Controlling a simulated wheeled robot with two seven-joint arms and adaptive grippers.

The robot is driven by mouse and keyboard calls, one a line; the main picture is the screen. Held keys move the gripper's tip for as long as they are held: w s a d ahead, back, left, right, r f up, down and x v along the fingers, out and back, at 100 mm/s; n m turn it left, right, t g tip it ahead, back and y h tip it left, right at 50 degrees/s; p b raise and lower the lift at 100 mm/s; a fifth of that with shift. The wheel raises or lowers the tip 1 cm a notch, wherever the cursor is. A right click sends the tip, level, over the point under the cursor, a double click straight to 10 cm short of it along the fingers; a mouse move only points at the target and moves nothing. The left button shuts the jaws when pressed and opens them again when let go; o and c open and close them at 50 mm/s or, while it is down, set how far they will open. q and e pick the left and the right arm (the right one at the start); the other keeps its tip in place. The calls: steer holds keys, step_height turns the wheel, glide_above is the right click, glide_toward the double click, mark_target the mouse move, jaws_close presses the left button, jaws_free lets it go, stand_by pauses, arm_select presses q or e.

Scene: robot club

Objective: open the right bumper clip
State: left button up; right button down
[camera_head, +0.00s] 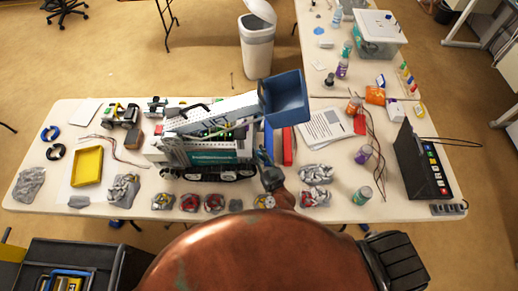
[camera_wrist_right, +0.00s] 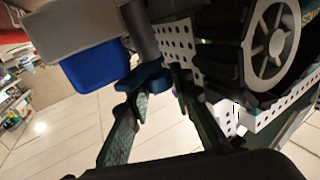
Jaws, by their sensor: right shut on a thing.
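The club robot (camera_head: 208,150) stands on the table, with tracks, a white arm and a blue bucket (camera_head: 284,98) raised at its right end. My right gripper (camera_head: 265,160) reaches the robot's right end from the front. In the right wrist view, the fingers of my right gripper (camera_wrist_right: 160,92) are closed in around a small blue clip (camera_wrist_right: 146,77), beside the perforated white frame (camera_wrist_right: 176,42) and a track wheel (camera_wrist_right: 272,40). The clip's far side is hidden, and I cannot tell whether it is open. My left gripper is not in view.
Bagged parts (camera_head: 316,174) lie along the front of the table (camera_head: 400,208). A red box (camera_head: 288,145) and a printed sheet (camera_head: 325,128) lie right of the robot. A black case (camera_head: 422,165) stands at the right end, and a yellow tray (camera_head: 87,166) lies at left.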

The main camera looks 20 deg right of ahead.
steer(key=shift+a+m+h+p, duration=0.1)
steer(key=shift+m+h+p, duration=0.65)
steer(key=shift+h, duration=0.35)
steer(key=c, duration=1.7)
jaws_free()
